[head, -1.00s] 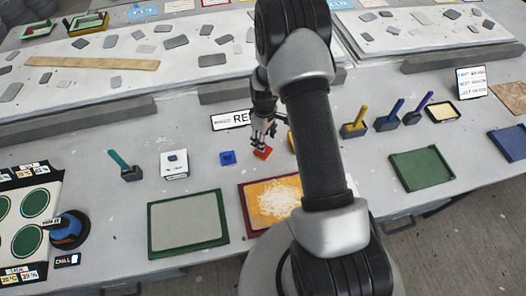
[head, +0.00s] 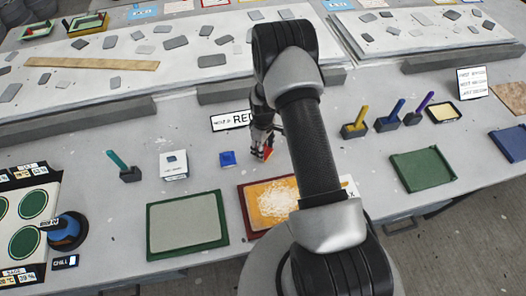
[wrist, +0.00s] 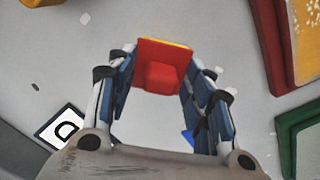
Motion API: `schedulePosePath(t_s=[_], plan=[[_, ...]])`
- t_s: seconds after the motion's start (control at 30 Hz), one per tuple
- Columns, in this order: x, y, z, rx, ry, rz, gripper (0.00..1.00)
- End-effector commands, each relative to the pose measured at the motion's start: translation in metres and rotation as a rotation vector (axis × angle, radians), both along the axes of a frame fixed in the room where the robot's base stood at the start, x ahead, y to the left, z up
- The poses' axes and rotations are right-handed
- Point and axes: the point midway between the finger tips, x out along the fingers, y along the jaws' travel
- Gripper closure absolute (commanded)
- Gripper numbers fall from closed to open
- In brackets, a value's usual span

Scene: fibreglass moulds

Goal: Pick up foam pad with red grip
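The foam pad with a red grip (wrist: 163,75) shows in the wrist view as a red block with a raised red middle and a thin yellow far edge. In the head view the pad (head: 268,154) is a small red patch on the table, partly hidden by my fingers. My gripper (wrist: 160,72) is open, with one finger on each side of the pad. In the head view my gripper (head: 264,148) is low over the pad. I cannot tell whether the fingertips touch the pad's sides.
A red-framed mould (head: 245,205) with pale strands lies in front, beside a green-framed mould (head: 187,223). Yellow (head: 355,128) and blue (head: 388,121) handled tools stand to the right.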

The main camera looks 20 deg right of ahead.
Motion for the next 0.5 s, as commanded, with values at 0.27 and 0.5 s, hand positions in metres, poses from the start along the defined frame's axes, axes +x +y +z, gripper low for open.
schedulePosePath(t_s=[0.27,0.5], plan=[[-0.0002,0.0000,0.0000,0.000,0.000,0.000,0.74],[-0.0005,0.0000,-0.0003,0.000,0.001,0.000,0.90]])
